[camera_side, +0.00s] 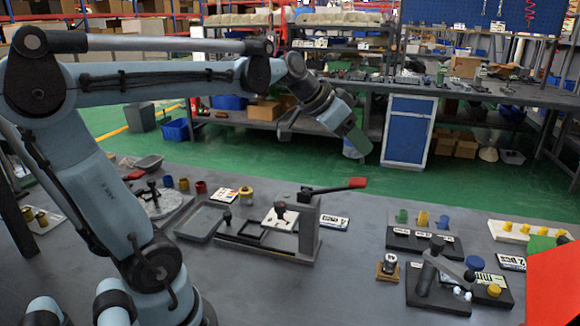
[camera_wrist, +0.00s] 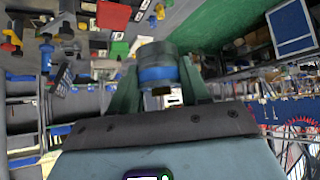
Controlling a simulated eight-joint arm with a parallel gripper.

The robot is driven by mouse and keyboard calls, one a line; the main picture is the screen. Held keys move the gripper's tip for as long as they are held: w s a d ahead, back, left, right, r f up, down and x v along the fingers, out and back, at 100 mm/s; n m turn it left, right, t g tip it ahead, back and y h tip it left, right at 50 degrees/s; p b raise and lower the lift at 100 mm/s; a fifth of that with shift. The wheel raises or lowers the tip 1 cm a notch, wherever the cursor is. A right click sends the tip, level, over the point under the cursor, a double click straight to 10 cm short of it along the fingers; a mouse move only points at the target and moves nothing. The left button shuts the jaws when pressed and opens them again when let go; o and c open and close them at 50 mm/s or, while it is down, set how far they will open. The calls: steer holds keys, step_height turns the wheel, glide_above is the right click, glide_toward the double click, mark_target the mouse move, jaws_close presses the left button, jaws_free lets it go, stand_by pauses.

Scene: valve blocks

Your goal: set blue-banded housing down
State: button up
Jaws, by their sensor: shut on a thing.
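The blue-banded housing (camera_wrist: 157,72) is a grey cylinder with a bright blue band, seen in the wrist view between my two green fingers. My gripper (camera_wrist: 158,66) is shut on it, with one finger on each side. In the side view my gripper (camera_side: 354,138) is raised well above the far side of the workbench, pointing down and to the right. The housing cannot be made out clearly there, as the fingers cover it. No surface touches the housing in the wrist view.
On the workbench (camera_side: 345,260) stand a clamp fixture with a red handle (camera_side: 345,187), a grey tray (camera_side: 203,222) and a black plate with coloured cylinders (camera_side: 424,241). A small brown block (camera_side: 387,269) and a red panel (camera_side: 552,285) are at right. Bare bench lies in front.

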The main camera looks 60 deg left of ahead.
steer(key=s+d+r+m+h, duration=0.15)
steer(key=d+r, duration=0.25)
steer(key=d, duration=0.4)
steer(key=s+d+f+m+g+h, duration=0.3)
steer(key=d+f+m, duration=0.2)
steer(key=d, duration=0.4)
steer(key=s+d+f+m+g+h, duration=0.2)
steer(key=s+d+f+m, duration=0.25)
steer(key=d, duration=0.55)
steer(key=s+d+f+m+g, duration=0.4)
steer(key=s+d+m, duration=0.15)
steer(key=s, duration=0.45)
steer(key=s+d+f+m+g, duration=0.45)
steer(key=s+m, duration=0.25)
steer(key=s, duration=0.2)
steer(key=shift+n+y, duration=0.25)
steer(key=w+f, duration=0.2)
steer(key=w, duration=0.1)
steer(key=w+f, duration=0.2)
steer(key=w, duration=0.2)
steer(key=w+a+f, duration=0.1)
steer(key=w+f, duration=0.1)
steer(key=w, duration=0.2)
steer(key=shift+f, duration=2.35)
steer(key=shift+f, duration=0.1)
